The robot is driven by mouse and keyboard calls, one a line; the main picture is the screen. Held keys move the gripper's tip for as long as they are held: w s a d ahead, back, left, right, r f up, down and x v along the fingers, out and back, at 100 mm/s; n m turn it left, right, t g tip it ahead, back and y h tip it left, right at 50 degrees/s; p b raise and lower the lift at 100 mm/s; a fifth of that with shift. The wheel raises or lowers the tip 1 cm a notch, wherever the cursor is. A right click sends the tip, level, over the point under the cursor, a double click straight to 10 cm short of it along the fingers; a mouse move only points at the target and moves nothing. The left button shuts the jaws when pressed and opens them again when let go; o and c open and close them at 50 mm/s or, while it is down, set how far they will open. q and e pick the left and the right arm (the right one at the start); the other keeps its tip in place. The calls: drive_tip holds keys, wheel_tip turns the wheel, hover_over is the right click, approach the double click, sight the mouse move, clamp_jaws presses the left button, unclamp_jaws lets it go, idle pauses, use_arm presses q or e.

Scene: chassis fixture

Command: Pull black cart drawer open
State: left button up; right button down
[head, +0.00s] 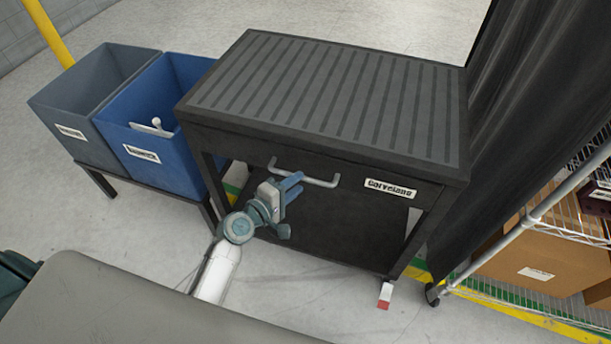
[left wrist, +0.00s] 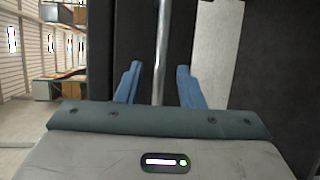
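The black cart (head: 330,95) has a ribbed grey top, and its drawer front (head: 345,195) looks flush under the top. A pale bar handle (head: 325,183) runs along the drawer front. My left gripper (head: 294,184) is at the left part of the handle, its blue fingers pointing at the drawer. In the left wrist view the two fingers of my left gripper (left wrist: 160,82) stand apart, with the handle bar (left wrist: 162,45) upright between them. A gap shows on both sides of the bar. My right gripper is not in view.
A blue bin (head: 185,165) and a grey bin (head: 65,105) stand on a low stand left of the cart. A black curtain (head: 520,130) and a wire rack (head: 560,210) with boxes are on the right. Open floor lies in front of the cart.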

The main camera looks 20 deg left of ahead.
sight(305, 178)
use_arm(q)
drive_tip(key=shift+x, duration=2.1)
drive_tip(key=shift+f, duration=0.1)
clamp_jaws()
